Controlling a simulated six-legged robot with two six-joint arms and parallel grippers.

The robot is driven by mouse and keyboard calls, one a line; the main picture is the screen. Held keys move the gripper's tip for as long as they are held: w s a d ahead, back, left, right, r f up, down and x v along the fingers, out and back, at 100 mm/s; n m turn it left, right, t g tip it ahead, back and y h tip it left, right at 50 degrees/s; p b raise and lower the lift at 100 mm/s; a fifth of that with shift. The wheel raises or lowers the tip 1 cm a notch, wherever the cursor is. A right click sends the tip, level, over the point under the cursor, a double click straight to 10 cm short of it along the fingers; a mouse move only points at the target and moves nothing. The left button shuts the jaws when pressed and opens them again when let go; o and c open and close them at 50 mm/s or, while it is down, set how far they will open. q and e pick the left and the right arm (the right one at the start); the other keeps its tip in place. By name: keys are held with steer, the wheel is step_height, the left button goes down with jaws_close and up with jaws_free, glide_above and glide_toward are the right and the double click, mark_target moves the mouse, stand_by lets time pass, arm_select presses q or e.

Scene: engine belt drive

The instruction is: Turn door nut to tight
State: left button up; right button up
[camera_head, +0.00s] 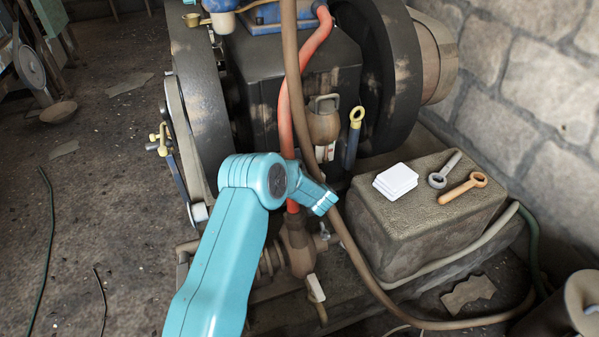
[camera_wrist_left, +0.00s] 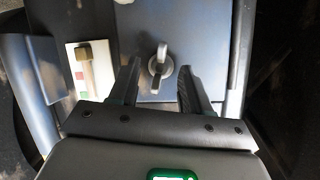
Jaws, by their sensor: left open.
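The door nut (camera_wrist_left: 160,66) is a small grey metal wing nut with a raised wing, on a flat blue-grey door panel (camera_wrist_left: 150,28) in the left wrist view. My left gripper (camera_wrist_left: 160,72) is open, with one dark finger on each side of the nut. Gaps show between the nut and both fingers, so they look apart from it; I cannot tell the depth. In the head view a teal arm (camera_head: 225,240), mine, reaches up to the engine's lower front. Its jaws and the door nut cannot be made out there. My right gripper is in neither view.
A white plate (camera_wrist_left: 103,62) with red and green marks and a tan lever (camera_wrist_left: 88,70) sits left of the nut. A red hose (camera_head: 284,110) and brown hose (camera_head: 294,75) hang near the arm. A stone block (camera_head: 385,225) at right holds wrenches (camera_head: 463,187) and a white stack (camera_head: 396,180).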

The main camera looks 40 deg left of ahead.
arm_select(q)
steer(key=shift+w+a, duration=0.2)
steer(key=shift+a, duration=0.05)
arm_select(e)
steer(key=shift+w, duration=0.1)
arm_select(q)
jaws_close()
steer(key=shift+f, duration=0.1)
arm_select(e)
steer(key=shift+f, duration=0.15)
